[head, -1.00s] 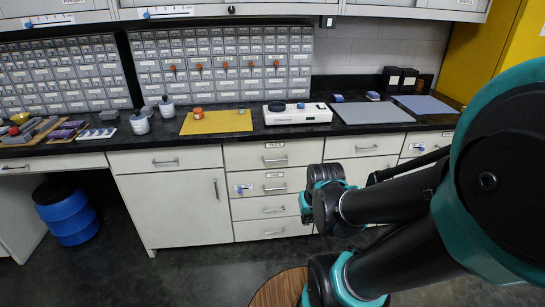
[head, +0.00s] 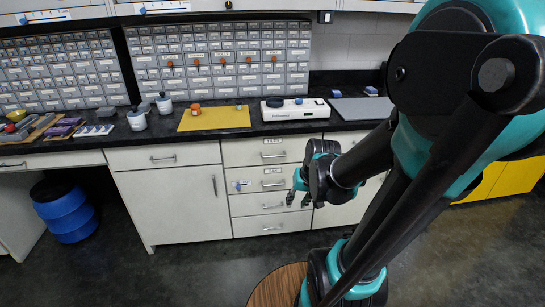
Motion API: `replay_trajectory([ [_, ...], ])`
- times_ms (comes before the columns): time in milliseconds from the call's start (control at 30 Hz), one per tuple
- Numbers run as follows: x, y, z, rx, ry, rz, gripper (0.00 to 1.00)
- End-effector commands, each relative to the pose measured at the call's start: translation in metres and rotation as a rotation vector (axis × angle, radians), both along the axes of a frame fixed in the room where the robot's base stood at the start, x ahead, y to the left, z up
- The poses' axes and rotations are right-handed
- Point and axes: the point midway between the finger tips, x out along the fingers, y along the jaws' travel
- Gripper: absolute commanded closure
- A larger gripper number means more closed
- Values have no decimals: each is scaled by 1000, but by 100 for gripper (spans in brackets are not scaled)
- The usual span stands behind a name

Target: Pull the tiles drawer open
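A stack of white drawers stands under the counter at the centre of the head view. The top drawer (head: 245,152) has a bar handle (head: 272,155) and a small label whose lettering is too small to read surely. The drawer below it (head: 250,173) also has a handle, a label and a blue key-like piece (head: 239,184) at its left. All drawers look shut. My gripper (head: 298,199) is in front of the right part of the stack, lower than the top handle, pointing down and left. Its fingertips look apart with nothing between them. It appears clear of the handles.
A white device (head: 296,110) and a yellow mat (head: 214,118) lie on the black counter (head: 180,134). A white cabinet (head: 168,200) stands left of the drawers and a blue barrel (head: 66,213) further left. A round wooden top (head: 275,287) is at the bottom. The floor before the drawers is clear.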

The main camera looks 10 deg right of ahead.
Motion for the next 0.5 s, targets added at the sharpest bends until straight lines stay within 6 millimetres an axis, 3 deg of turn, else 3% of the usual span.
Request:
replay_trajectory([
  [33, 18, 2, 4, 42, 12, -20, 69],
  [300, 102, 15, 13, 291, 69, -103, 69],
  [500, 165, 13, 13, 476, 100, -151, 69],
])
